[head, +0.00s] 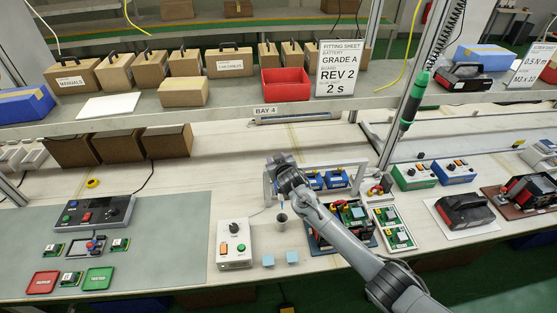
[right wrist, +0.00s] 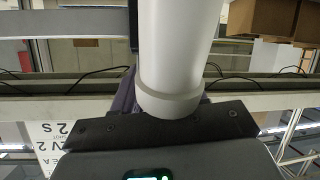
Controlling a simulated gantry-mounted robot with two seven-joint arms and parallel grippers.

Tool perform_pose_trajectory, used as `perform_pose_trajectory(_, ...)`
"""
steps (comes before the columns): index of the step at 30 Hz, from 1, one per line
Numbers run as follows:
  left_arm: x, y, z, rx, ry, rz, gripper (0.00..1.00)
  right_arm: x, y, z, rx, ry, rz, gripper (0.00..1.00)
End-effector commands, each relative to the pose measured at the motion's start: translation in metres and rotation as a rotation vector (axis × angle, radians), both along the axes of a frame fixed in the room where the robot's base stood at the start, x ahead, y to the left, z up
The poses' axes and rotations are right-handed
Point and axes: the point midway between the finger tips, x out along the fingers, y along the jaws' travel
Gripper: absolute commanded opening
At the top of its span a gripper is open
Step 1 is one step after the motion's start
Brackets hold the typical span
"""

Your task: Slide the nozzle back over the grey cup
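A small grey cup (head: 282,219) stands on the bench in the head view, just right of a white control box (head: 235,245) with an orange switch and a green button. A thin, pale, tube-like part, possibly the nozzle (head: 280,198), shows just above the cup, below my right wrist. It is too small to tell its exact shape or whether it touches anything. My right gripper (head: 280,162) is above and behind the cup, beside a light metal frame. Its fingers are hidden or too small to make out, and the right wrist view does not show them. My left gripper is out of view.
Two pale blue blocks (head: 292,257) lie in front of the cup. A circuit-board fixture (head: 343,225) stands to the right under my right forearm. The metal frame (head: 345,168) spans blue units behind. A shelf (head: 180,112) runs above the bench.

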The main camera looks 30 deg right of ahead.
Motion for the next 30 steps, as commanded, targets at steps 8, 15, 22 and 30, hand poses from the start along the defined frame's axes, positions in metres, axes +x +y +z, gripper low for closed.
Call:
perform_pose_trajectory(8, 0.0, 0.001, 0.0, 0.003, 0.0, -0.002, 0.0, 0.0, -0.001, 0.0, 0.0, 0.0, -0.002, 0.54)
perform_pose_trajectory(15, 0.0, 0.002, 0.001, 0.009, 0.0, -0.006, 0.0, -0.005, 0.0, 0.003, 0.0, -0.002, -0.003, 0.54)
perform_pose_trajectory(22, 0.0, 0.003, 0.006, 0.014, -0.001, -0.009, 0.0, -0.027, 0.006, 0.013, 0.0, -0.002, -0.001, 0.54)
perform_pose_trajectory(30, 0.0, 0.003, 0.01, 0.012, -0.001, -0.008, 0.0, -0.064, 0.017, 0.027, -0.001, -0.001, -0.001, 0.54)
